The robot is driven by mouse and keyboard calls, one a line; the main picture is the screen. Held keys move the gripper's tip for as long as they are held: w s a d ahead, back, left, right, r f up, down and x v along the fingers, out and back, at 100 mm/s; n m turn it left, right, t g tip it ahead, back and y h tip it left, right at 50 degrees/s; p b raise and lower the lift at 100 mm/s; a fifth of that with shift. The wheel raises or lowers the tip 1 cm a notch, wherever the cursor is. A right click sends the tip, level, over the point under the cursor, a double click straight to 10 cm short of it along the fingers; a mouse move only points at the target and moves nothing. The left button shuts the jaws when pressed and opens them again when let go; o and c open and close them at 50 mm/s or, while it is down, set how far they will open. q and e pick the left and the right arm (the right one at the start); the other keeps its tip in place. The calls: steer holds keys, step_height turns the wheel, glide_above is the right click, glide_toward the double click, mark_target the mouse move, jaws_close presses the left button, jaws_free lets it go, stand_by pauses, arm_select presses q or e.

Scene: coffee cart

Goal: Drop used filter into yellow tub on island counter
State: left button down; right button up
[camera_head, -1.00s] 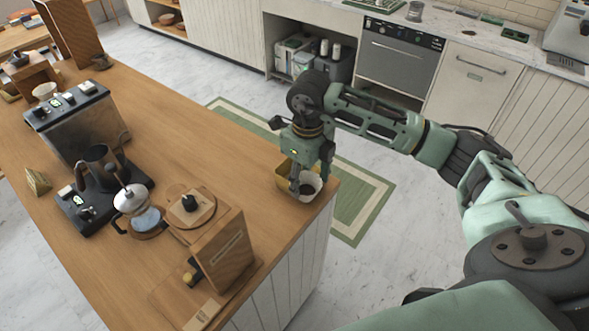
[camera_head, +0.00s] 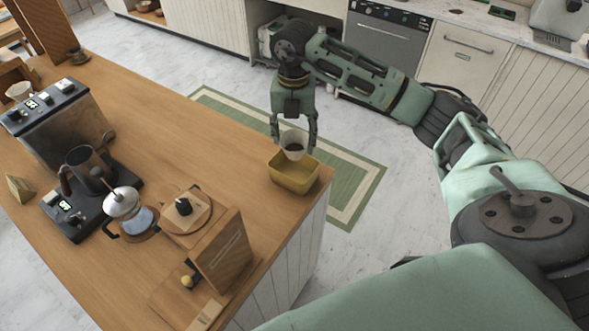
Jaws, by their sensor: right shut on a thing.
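The used filter (camera_head: 294,142) is a white paper cone with dark grounds showing inside. My right gripper (camera_head: 294,146) is shut on it and holds it upright, fingers on either side. The yellow tub (camera_head: 293,178) stands near the far right corner of the wooden island counter (camera_head: 165,130). The filter appears just above and behind the tub's back rim in the picture; I cannot tell whether it is over the opening. The part of the tub's inside that shows looks empty. My left gripper is not in view.
A green rug (camera_head: 345,185) lies on the floor beyond the counter.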

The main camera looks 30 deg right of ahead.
step_height(320, 180, down, 3)
steer(key=shift+r+b, duration=0.15)
steer(key=shift+b, duration=0.45)
steer(key=o, duration=0.8)
steer(key=shift+r, duration=0.1)
steer(key=shift+r, duration=0.2)
step_height(320, 180, up, 12)
steer(key=shift+f, duration=0.25)
